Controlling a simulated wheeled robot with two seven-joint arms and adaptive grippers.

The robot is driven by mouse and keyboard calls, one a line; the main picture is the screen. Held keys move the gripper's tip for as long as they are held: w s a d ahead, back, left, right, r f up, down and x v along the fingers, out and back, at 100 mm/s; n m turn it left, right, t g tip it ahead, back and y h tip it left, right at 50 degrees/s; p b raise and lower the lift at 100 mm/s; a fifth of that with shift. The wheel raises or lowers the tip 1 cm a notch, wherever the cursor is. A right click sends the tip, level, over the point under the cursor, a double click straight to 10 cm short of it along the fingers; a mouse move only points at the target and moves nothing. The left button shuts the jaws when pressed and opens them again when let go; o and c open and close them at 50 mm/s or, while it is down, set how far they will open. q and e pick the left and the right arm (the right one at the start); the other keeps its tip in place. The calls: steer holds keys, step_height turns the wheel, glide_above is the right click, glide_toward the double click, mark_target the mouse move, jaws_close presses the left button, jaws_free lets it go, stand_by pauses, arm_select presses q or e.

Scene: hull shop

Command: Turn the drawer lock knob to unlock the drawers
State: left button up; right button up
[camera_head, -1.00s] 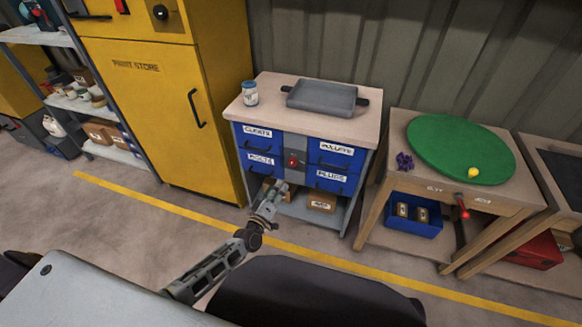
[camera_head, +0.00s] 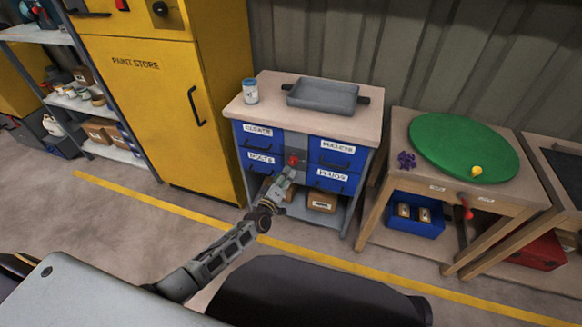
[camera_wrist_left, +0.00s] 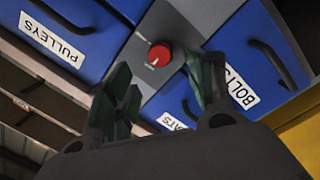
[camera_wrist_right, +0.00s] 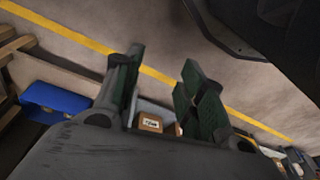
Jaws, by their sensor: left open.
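The red lock knob (camera_head: 293,160) sits on the grey centre panel (camera_head: 296,147) between two columns of blue drawers (camera_head: 331,178). My left gripper (camera_head: 287,174) is open and just below the knob in the head view. In the left wrist view the knob (camera_wrist_left: 159,55) lies beyond my left gripper (camera_wrist_left: 165,90), between the lines of its spread fingers and apart from them. Labels reading PULLEYS and BOLTS show on the drawers there. My right gripper (camera_wrist_right: 160,85) shows only in the right wrist view, fingers apart with nothing held between them.
A grey tray (camera_head: 322,96) and a small jar (camera_head: 250,91) stand on the cabinet top. Cardboard boxes (camera_head: 322,201) lie on its lower shelf. A yellow paint cabinet (camera_head: 150,110) stands at left, a table with a green disc (camera_head: 460,146) at right. The floor in front is clear.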

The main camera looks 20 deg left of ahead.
mark_target(292, 163)
arm_select(q)
steer(key=shift+w+d+b, duration=0.15)
steer(key=shift+w+b, duration=0.25)
steer(key=shift+w, duration=1.05)
steer(key=shift+w+d+b, duration=0.1)
steer(key=shift+w+b, duration=0.25)
steer(key=shift+w, duration=0.95)
steer(key=shift+w+d+b, duration=0.15)
steer(key=shift+w+b, duration=0.15)
steer(key=shift+w, duration=0.45)
arm_select(e)
steer(key=shift+w+a+r+t, duration=0.15)
steer(key=shift+w+r, duration=0.05)
steer(key=shift+r, duration=0.65)
steer(key=shift+w+a+r+t, duration=0.15)
steer(key=shift+r, duration=0.65)
steer(key=shift+f, duration=0.1)
arm_select(q)
steer(key=shift+c, duration=1.1)
steer(key=c, duration=0.8)
arm_select(e)
steer(key=shift+s+f, duration=0.1)
steer(key=shift+s, duration=0.05)
